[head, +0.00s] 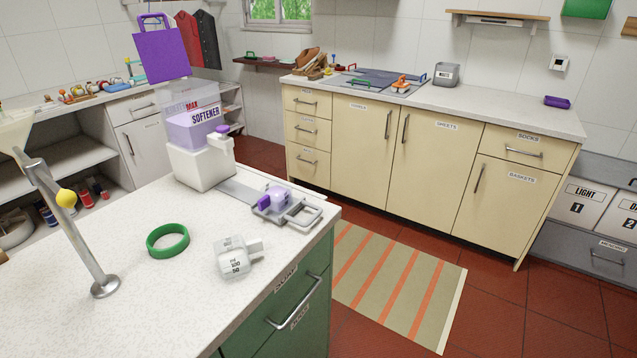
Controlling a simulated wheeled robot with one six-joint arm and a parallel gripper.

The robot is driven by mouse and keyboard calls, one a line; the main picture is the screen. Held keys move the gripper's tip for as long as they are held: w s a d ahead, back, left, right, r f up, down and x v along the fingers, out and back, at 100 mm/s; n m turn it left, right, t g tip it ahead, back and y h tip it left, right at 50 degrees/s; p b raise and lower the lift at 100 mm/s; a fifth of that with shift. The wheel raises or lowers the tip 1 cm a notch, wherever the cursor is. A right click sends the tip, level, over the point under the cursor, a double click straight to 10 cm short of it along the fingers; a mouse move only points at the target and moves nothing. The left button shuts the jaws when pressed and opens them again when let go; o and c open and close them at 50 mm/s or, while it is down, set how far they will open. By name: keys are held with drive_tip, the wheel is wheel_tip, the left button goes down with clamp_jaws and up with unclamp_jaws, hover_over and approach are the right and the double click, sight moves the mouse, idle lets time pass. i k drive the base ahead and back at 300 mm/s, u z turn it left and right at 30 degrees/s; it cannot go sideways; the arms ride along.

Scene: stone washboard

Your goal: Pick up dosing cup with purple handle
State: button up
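A small cup-like piece with a purple part (273,198) sits in a grey metal holder on the near counter, at the end of a flat metal strip. I cannot tell whether the purple part is a handle. A translucent white dosing cup (234,257) with dark volume marks stands nearer, close to the counter's right edge. Its handle points right and looks whitish, not purple. My gripper is not in view.
A softener dispenser (203,160) stands behind the holder. A green ring (168,240) lies left of the marked cup. A metal stand (88,240) with a yellow knob rises at left. The front of the near counter (150,315) is clear. A striped mat (395,285) lies on the floor.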

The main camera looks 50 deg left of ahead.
sight(277, 195)
drive_tip(key=u, duration=0.2)
drive_tip(key=i, duration=0.9)
drive_tip(key=u, duration=1.4)
drive_tip(key=i, duration=0.7)
drive_tip(key=u, duration=0.75)
